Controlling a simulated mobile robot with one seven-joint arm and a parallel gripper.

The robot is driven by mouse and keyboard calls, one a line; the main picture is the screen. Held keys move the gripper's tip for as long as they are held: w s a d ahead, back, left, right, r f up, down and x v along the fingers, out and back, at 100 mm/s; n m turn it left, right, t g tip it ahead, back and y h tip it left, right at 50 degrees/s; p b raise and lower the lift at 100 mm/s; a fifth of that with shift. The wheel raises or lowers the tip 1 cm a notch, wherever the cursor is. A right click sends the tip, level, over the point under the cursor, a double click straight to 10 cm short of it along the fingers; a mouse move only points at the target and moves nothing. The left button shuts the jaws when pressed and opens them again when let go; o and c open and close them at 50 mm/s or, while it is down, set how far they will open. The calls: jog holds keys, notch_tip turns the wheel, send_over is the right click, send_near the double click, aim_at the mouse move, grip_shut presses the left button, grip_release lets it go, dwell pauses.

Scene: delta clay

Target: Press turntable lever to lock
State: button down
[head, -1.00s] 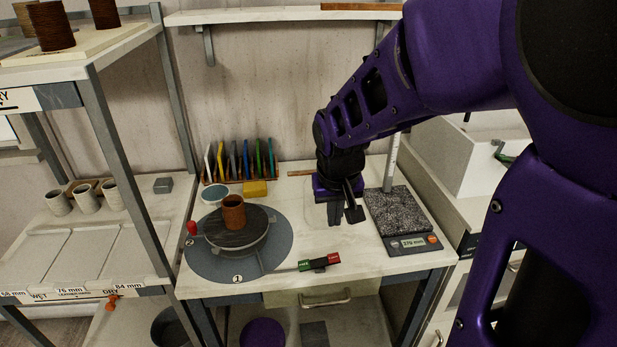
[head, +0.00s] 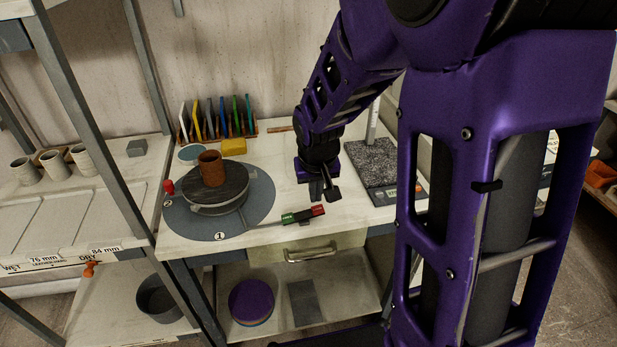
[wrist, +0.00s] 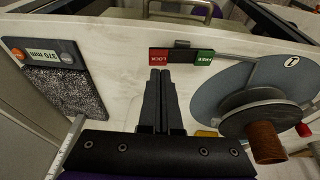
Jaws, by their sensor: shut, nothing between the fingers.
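The turntable (head: 218,196) stands on a grey round mat on the white table, with a brown clay cup (head: 211,168) on it. Its lever reaches to the right toward a block (head: 303,215) with a green end and a red end. In the wrist view the red part (wrist: 160,56) reads LOCK and the green part (wrist: 204,57) reads FREE. The lever's rod (wrist: 232,56) meets the block at the green side. My gripper (head: 323,194) is shut and empty, above the table behind the block. In the wrist view its fingertips (wrist: 160,74) point toward the block, apart from it.
A scale with a speckled plate (head: 372,163) stands right of my gripper. A red knob (head: 168,187) sits left of the turntable. A yellow block (head: 234,146) and a rack of coloured tools (head: 218,132) are behind. The table front edge lies just before the lever block.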

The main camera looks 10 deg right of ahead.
aim_at(323, 209)
jog(key=shift+d+f+b, duration=0.15)
jog(key=shift+f+b, duration=0.1)
jog(key=shift+f, duration=0.45)
jog(key=shift+d+f+b, duration=0.1)
jog(key=shift+f+b, duration=0.15)
jog(key=shift+f, duration=0.4)
jog(key=shift+d+f+b, duration=0.4)
jog(key=shift+f+b, duration=0.15)
jog(key=shift+b, duration=0.1)
jog(key=shift+d+f, duration=0.1)
jog(key=shift+d, duration=0.2)
jog(key=shift+r+p, duration=0.6)
jog(key=shift+r, duration=0.35)
